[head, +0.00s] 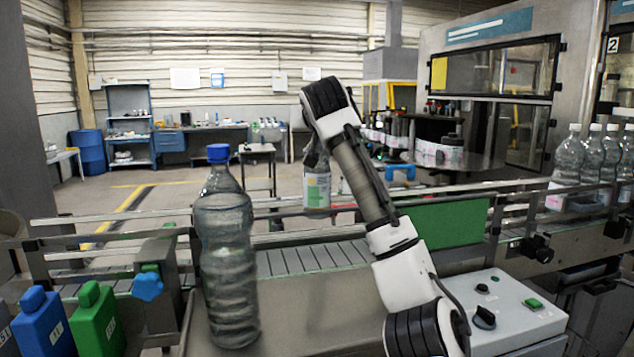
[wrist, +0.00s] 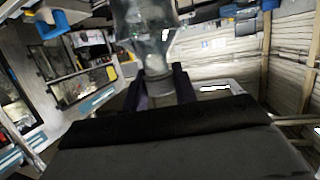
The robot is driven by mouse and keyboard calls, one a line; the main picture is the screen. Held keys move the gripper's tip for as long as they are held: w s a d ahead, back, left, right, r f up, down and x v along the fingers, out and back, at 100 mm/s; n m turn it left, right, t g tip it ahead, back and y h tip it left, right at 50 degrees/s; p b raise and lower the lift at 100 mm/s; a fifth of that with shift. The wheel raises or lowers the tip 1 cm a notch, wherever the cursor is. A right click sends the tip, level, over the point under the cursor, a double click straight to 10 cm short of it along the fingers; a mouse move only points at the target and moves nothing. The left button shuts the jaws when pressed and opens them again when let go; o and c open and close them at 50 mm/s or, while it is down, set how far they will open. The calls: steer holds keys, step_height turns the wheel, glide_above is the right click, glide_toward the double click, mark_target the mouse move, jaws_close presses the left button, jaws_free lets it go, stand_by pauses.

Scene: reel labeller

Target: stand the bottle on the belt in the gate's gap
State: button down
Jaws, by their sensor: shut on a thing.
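A clear bottle with a white and green label (head: 317,186) hangs upright from my gripper, above and beyond the belt (head: 312,257) in the head view. In the wrist view my gripper (wrist: 162,88) is shut on the neck of this clear bottle (wrist: 145,32). In the head view my arm hides most of the gripper and the bottle's top. The belt runs between metal rails. I cannot tell clearly which rail parts form the gate or where its gap is.
A large clear bottle with a blue cap (head: 226,262) stands in front at left. Blue (head: 43,322) and green (head: 98,318) containers are at lower left. A green panel (head: 447,224) and a control box (head: 508,312) are right. Several clear bottles (head: 570,157) stand far right.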

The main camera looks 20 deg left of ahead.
mark_target(318, 174)
step_height(318, 174, down, 11)
steer(key=shift+r+p, duration=0.15)
steer(key=shift+p, duration=0.6)
steer(key=c, duration=1.6)
jaws_free()
steer(key=shift+f, duration=0.3)
steer(key=o, duration=0.5)
steer(key=shift+r, duration=0.1)
steer(key=shift+r, duration=0.2)
steer(key=shift+b+v, duration=2.1)
steer(key=shift+v, duration=3.95)
